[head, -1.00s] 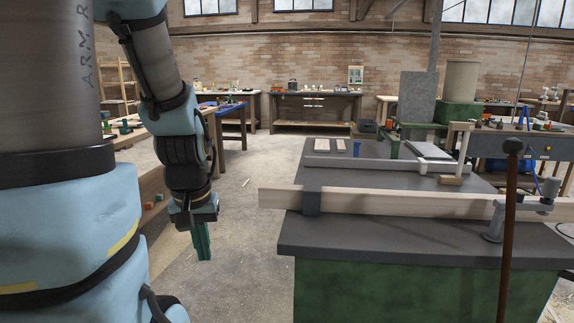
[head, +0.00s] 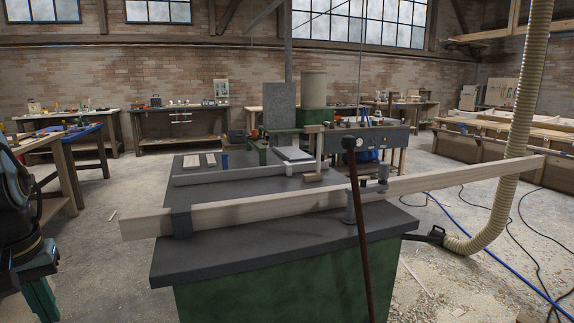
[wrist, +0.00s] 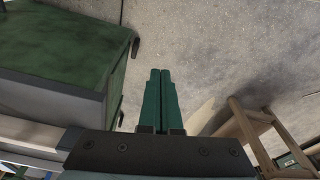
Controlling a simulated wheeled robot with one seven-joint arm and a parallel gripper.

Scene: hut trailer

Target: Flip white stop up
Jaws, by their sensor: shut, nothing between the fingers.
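The green-based machine table (head: 280,245) has a grey top and stands in the middle of the head view. A cream upright piece (head: 316,143) with a tan block (head: 313,178) at its foot stands near the fence; I cannot tell surely whether it is the white stop. A dark grey stop (head: 181,222) wraps the long pale board near its left end. My gripper (head: 41,300) hangs at the left edge, apart from the table. In the wrist view my gripper (wrist: 160,73) has its green fingers together, empty, pointing over the floor.
The long pale board (head: 270,211) overhangs the table on both sides. A brown rod (head: 360,230) stands before the table. A ribbed hose (head: 510,150) and cables lie at right. Concrete floor is free left of the table.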

